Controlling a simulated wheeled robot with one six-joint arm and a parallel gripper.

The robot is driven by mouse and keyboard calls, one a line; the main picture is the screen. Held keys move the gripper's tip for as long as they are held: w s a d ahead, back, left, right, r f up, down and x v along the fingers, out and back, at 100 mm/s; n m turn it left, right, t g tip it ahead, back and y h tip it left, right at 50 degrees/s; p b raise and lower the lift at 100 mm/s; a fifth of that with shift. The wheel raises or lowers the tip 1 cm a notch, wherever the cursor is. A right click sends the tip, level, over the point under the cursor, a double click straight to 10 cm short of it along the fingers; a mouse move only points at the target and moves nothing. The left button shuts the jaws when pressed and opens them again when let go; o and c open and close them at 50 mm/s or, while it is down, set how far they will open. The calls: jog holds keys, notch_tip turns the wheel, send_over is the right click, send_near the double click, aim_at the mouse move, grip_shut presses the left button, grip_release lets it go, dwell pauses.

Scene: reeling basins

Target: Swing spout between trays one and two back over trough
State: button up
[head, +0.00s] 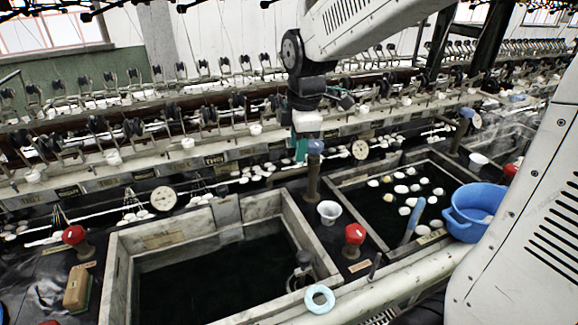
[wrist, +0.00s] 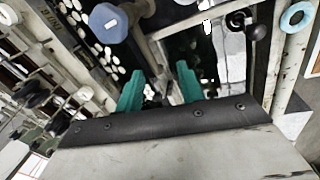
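A rusty upright pipe (head: 313,185) with a blue knob (head: 316,146) stands at the back between the left basin (head: 120,262) and the right basin (head: 345,172). It appears to be the spout; I cannot make out which way its outlet points. The blue knob is also at the top of the wrist view (wrist: 108,22). My gripper (head: 301,150) hangs beside the knob, its teal fingers pointing down. In the wrist view the fingers (wrist: 160,85) are apart with a gap between them, and the knob is outside that gap. A dark trough with white cocoons (head: 255,172) runs behind the basins.
A white cup (head: 329,211) and a red valve knob (head: 354,233) stand between the basins. A blue tub (head: 474,212) sits at the right. A pale blue ring (head: 319,298) lies on the front rim. Reeling machinery (head: 115,115) lines the back.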

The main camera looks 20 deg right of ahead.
aim_at(289, 171)
jog(key=w+f, duration=0.1)
jog(key=f, duration=0.2)
jog(key=w+f+n, duration=0.1)
jog(key=w+f, duration=0.1)
jog(key=f, duration=0.1)
jog(key=w+f+n, duration=0.1)
jog(key=f, duration=0.2)
jog(key=shift+w+a+f, duration=0.15)
jog(key=shift+w, duration=0.15)
grip_shut()
